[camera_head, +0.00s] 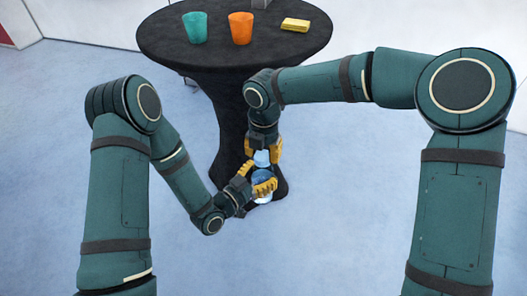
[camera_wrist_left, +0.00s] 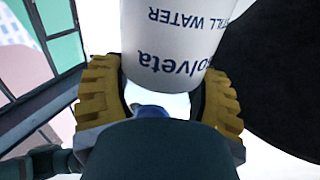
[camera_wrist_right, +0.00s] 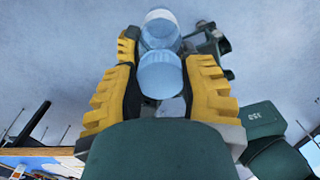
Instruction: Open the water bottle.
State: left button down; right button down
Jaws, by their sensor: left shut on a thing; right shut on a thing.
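The water bottle (camera_head: 263,174) is in the middle of the head view, in front of the table's column. My left gripper (camera_head: 252,186) is shut around its body from the left. The left wrist view shows the white label (camera_wrist_left: 175,45) with upside-down lettering between the yellow fingers. My right gripper (camera_head: 263,151) comes down from above and is shut on the pale blue cap end (camera_head: 262,158). In the right wrist view, the round cap (camera_wrist_right: 160,75) shows between the fingers. I cannot tell whether the cap is apart from the bottle.
A round, black-covered table (camera_head: 165,48) stands behind. On it are a teal cup (camera_head: 195,28), an orange cup (camera_head: 241,28), and a yellow item (camera_head: 295,25). The pale floor around the grippers is clear.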

jog(key=shift+r, duration=0.15)
jog(key=shift+r, duration=1)
